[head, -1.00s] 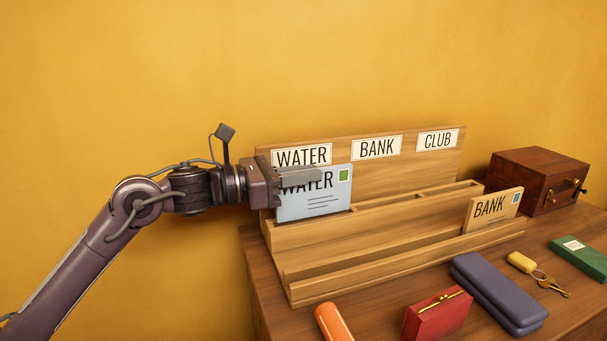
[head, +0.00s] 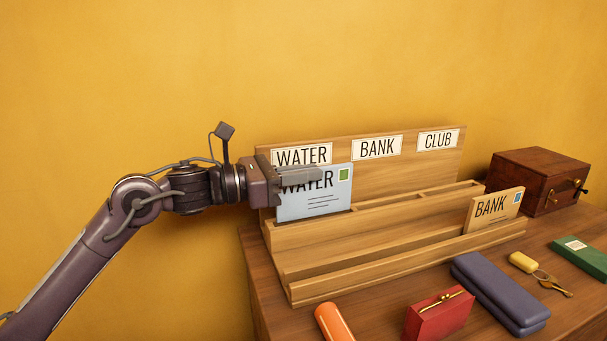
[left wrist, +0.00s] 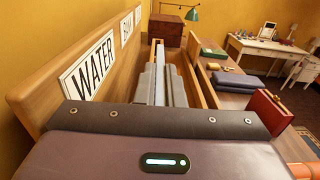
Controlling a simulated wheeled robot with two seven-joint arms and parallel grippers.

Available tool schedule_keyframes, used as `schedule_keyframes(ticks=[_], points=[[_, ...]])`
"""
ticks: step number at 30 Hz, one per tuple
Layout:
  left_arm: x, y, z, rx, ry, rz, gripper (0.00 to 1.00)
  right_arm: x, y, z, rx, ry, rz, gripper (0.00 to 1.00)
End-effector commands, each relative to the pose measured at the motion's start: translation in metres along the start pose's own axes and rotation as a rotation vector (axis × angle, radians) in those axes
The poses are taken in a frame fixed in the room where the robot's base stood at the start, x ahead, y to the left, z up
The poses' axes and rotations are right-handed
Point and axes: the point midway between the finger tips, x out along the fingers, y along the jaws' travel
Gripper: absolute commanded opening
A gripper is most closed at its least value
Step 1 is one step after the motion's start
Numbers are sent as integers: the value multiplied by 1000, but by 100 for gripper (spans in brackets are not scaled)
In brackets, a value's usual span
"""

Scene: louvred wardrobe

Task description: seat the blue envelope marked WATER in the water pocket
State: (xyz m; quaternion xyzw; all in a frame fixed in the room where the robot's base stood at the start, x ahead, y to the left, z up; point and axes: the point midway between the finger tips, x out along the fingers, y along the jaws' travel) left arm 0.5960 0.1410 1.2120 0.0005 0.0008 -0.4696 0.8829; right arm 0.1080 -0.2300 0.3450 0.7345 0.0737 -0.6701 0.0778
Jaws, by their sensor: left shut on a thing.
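The blue envelope marked WATER (head: 312,205) is upright at the left end of the wooden letter rack (head: 365,240), below the rack's WATER label (head: 302,156). Its lower edge is hidden behind the front wall of the rack's rear row, so it stands at least partly in the water pocket. Whether it touches the bottom cannot be seen. My left gripper (head: 305,176) is shut on the envelope's upper part and covers some of its lettering. In the left wrist view the grey fingers (left wrist: 160,85) lie along the pocket row beside the WATER label. My right gripper is not in view.
A BANK envelope (head: 493,210) stands at the rack's front right. A wooden box (head: 538,178) is right of the rack. An orange cylinder (head: 334,322), red purse (head: 438,315), blue-grey case (head: 498,293), keys (head: 550,282) and green item (head: 583,258) lie in front.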

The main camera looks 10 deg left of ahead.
Motion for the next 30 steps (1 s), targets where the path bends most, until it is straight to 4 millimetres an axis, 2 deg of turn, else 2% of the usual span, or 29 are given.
schedule_keyframes(ticks=[30], points=[[0, 0, 0, -1, 0, 0, 0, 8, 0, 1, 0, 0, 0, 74]])
